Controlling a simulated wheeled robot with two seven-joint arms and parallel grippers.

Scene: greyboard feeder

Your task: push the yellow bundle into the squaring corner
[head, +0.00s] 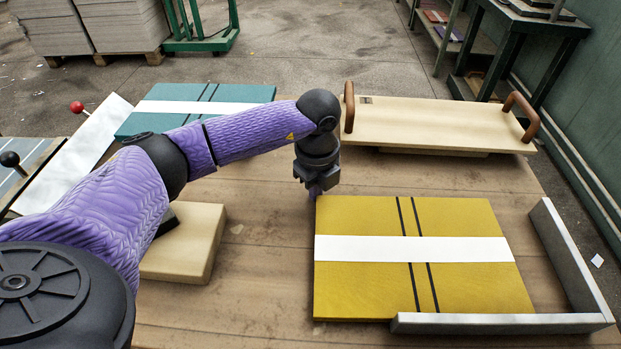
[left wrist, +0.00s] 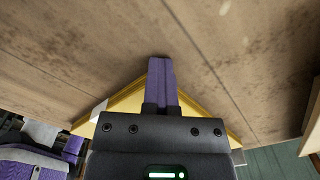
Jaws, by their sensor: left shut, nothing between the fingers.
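The yellow bundle (head: 355,290), with a white band and two dark straps, lies flat on the table at the right. The squaring corner (head: 568,262) is a grey L of two low walls, along the bundle's right and near sides. A strip of table shows between bundle and right wall; the near wall hides part of the bundle's near edge, so contact there is unclear. My left gripper (head: 316,190) is shut and empty, pointing down at the bundle's far left corner. The left wrist view shows its purple fingers (left wrist: 162,82) over the yellow corner (left wrist: 125,100); touching cannot be told. My right gripper is out of view.
A teal bundle (head: 245,93) lies at the far left beside a white strip (head: 85,150). A pale board with brown handles (head: 430,122) lies at the back. A cream block (head: 195,245) sits left of the yellow bundle, with bare table between.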

